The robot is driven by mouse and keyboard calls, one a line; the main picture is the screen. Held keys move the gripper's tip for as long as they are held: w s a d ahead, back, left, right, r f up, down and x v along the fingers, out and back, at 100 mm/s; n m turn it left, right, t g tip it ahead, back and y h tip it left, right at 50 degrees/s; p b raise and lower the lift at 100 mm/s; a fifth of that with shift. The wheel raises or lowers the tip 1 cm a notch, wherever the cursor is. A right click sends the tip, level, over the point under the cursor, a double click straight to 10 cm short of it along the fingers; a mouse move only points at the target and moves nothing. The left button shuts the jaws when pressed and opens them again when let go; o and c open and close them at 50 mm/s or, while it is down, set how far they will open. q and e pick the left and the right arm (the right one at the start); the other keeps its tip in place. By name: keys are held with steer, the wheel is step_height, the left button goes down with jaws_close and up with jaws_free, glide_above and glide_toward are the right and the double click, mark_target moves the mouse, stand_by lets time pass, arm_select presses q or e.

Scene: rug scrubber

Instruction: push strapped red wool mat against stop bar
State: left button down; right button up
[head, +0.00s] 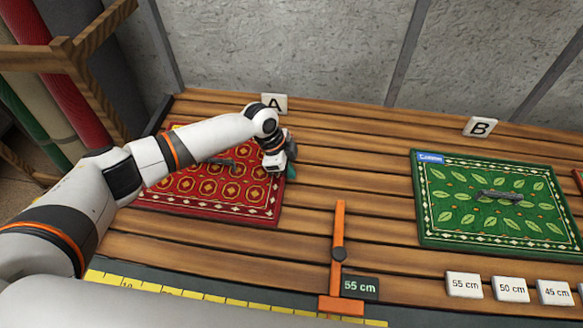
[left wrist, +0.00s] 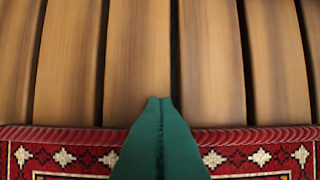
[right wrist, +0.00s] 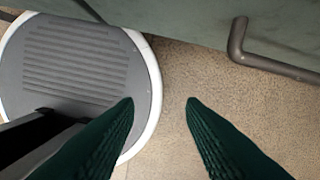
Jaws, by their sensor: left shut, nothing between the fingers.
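The red patterned mat (head: 188,191) lies on the slatted wooden table at the left, partly hidden by my left arm. A dark strap handle (head: 222,162) shows on it. The orange stop bar (head: 338,225) with a dark knob stands to the mat's right, with bare slats between them. My left gripper (head: 290,172) is shut and empty at the mat's right edge. In the left wrist view its green fingers (left wrist: 160,102) overlap the red edge (left wrist: 60,136); I cannot tell if they touch it. My right gripper (right wrist: 160,103) is open and empty above the floor.
A green leaf-patterned mat (head: 495,238) lies at the right by sign B (head: 480,127); sign A (head: 274,103) stands behind the red mat. A 55 cm label (head: 360,288) sits by the bar, and a yellow ruler (head: 200,296) runs along the front. Rolled rugs (head: 72,95) stand left.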

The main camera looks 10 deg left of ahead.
arm_select(q)
steer(key=a, duration=0.4)
stand_by(0.3)
